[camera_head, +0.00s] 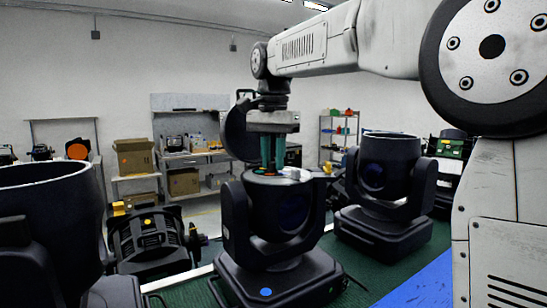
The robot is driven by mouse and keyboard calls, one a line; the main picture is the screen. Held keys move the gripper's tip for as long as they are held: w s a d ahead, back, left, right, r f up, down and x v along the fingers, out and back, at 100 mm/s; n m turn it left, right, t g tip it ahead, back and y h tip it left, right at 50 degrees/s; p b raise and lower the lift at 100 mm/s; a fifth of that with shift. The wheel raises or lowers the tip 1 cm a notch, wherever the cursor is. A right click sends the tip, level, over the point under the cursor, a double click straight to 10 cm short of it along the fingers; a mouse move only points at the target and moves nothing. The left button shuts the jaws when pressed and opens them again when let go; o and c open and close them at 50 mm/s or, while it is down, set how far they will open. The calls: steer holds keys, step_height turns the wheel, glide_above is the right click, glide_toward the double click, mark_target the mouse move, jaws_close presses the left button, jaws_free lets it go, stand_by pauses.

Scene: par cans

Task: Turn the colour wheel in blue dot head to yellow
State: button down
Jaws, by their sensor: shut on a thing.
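The blue dot head (275,220) is a black moving-head lamp in the middle of the camera_head view, upright on its base, with a blue dot (266,292) on the base front. Its top is open, and a round black lid-like part (238,132) stands up behind it. My gripper (269,168) points straight down into the open top, its greenish fingers shut on the colour wheel (262,174). Only a little of the wheel's edge shows, with orange and green tints. The fingertips and most of the wheel are hidden, so I cannot tell which colour is set.
Another black head (385,185) stands close on the right, and a large one (45,215) at the left front. A black unit with yellow parts (150,240) lies left of the middle head. They stand on a green surface (395,275). Shelves and cardboard boxes (134,157) are behind.

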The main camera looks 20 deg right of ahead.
steer(key=n, duration=0.4)
steer(key=shift+n, duration=0.3)
steer(key=n, duration=0.3)
steer(key=shift+n, duration=0.4)
steer(key=n, duration=1.2)
steer(key=shift+n, duration=0.3)
steer(key=n, duration=0.3)
steer(key=shift+n, duration=0.3)
steer(key=n, duration=0.4)
steer(key=shift+r, duration=0.1)
steer(key=shift+n, duration=2.2)
